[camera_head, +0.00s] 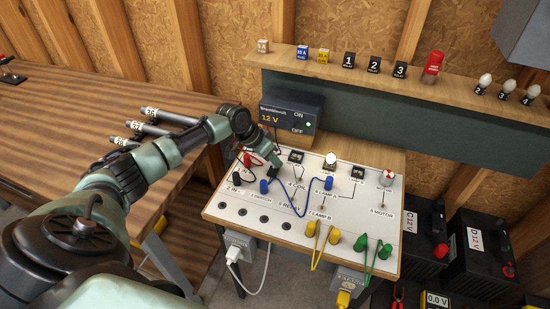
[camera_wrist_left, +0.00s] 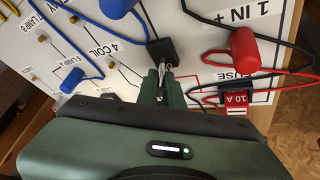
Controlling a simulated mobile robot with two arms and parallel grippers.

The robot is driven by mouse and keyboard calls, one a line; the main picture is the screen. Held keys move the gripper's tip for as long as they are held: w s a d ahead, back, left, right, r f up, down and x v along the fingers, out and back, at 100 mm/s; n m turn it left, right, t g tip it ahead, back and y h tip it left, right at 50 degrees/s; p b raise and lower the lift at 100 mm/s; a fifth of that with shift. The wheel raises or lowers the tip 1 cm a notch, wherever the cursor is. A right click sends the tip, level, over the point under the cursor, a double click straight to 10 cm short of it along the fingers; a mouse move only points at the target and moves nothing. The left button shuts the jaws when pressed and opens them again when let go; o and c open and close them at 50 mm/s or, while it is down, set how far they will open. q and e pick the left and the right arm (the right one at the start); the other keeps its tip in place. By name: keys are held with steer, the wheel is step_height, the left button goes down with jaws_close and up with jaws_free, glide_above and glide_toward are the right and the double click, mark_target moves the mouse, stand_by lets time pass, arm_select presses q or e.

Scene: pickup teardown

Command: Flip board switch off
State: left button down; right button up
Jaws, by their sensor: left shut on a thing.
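The white circuit board (camera_head: 225,208) stands tilted on the bench, with labelled parts, plugs and wires. The board switch is a small black block (camera_wrist_left: 162,50) with a metal lever, seen in the left wrist view just beyond my fingertips. My left gripper (camera_head: 274,161) is low over the upper left of the board. In the wrist view its green fingers (camera_wrist_left: 161,84) are closed around the lever, and they hide part of it. Which way the lever points is hard to tell. My right gripper is not in view.
A 12 V supply box (camera_head: 291,112) with a green light stands behind the board. A red plug (camera_wrist_left: 243,50) and a red 10 A fuse (camera_wrist_left: 236,98) are close to my fingers. Blue wires (camera_head: 292,205) loop across the board. A shelf (camera_head: 450,95) with small parts runs behind.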

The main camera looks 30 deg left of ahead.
arm_select(q)
steer(key=shift+s+d+r+t+p, duration=0.1)
steer(key=shift+s+t+p, duration=0.3)
steer(key=shift+t, duration=0.2)
steer(key=shift+s+m+t+y, duration=0.3)
steer(key=shift+s+m+t, duration=0.1)
steer(key=shift+t, duration=0.4)
steer(key=shift+s+d+t, duration=0.15)
steer(key=shift+s+t, duration=0.15)
steer(key=shift+t, duration=0.8)
steer(key=shift+s+d+m+t, duration=0.15)
steer(key=shift+m+t, duration=0.1)
steer(key=shift+t, duration=0.3)
steer(key=shift+s+a+m+t, duration=0.15)
steer(key=shift+m+t, duration=0.1)
steer(key=shift+t, duration=0.3)
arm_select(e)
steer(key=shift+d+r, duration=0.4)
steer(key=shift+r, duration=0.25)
arm_select(q)
steer(key=shift+d, duration=0.1)
steer(key=c, duration=1.5)
jaws_free()
steer(key=shift+c, duration=0.2)
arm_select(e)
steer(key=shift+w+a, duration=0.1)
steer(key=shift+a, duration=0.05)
